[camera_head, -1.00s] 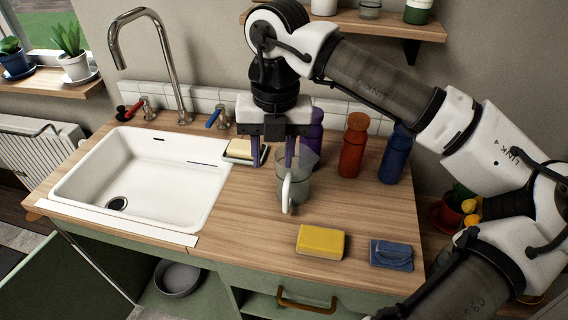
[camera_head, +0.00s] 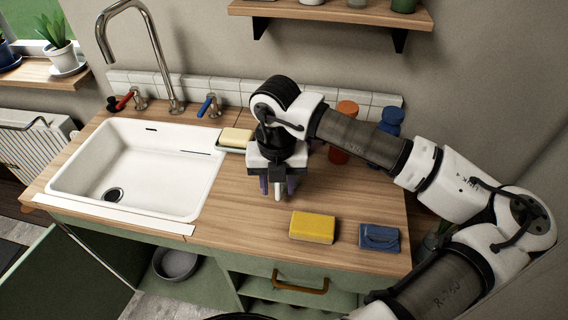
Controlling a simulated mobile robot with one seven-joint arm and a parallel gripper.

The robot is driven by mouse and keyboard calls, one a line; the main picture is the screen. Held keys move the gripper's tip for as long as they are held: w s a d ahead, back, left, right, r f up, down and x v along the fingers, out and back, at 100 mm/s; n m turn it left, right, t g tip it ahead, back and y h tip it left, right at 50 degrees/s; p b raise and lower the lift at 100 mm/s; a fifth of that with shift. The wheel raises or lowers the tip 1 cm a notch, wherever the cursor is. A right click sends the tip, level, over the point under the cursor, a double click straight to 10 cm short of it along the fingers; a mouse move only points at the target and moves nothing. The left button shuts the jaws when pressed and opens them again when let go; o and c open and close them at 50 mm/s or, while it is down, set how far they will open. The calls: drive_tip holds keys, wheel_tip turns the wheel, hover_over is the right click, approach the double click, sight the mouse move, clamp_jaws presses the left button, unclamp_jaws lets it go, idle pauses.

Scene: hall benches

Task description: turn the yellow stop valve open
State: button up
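I cannot make out a yellow stop valve in the current view. The sink has a tap with a red-handled valve (camera_head: 125,100) and a blue-handled valve (camera_head: 208,104); neither is yellow. My gripper (camera_head: 278,188) points down over the worktop, right of the sink and behind the yellow sponge. Its purple fingers are apart. A white handle (camera_head: 278,191) shows between them, seemingly that of the glass mug seen earlier; the rest of the mug is hidden behind the gripper. I see no firm hold on it.
A yellow sponge (camera_head: 312,227) and a blue cloth (camera_head: 380,238) lie at the worktop's front. A soap dish (camera_head: 234,146) sits beside the sink (camera_head: 190,190). An orange bottle (camera_head: 347,108) and a blue bottle (camera_head: 391,121) stand behind my arm. An open cupboard is below.

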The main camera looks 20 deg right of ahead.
drive_tip(key=shift+f, duration=0.9)
drive_tip(key=shift+c, duration=0.3)
clamp_jaws()
drive_tip(key=shift+r, duration=0.1)
wheel_tip(320, 180, up, 9)
drive_tip(key=shift+r+b, duration=0.1)
drive_tip(key=shift+b, duration=0.95)
drive_tip(key=shift+r, duration=0.35)
drive_tip(key=shift+s, duration=0.1)
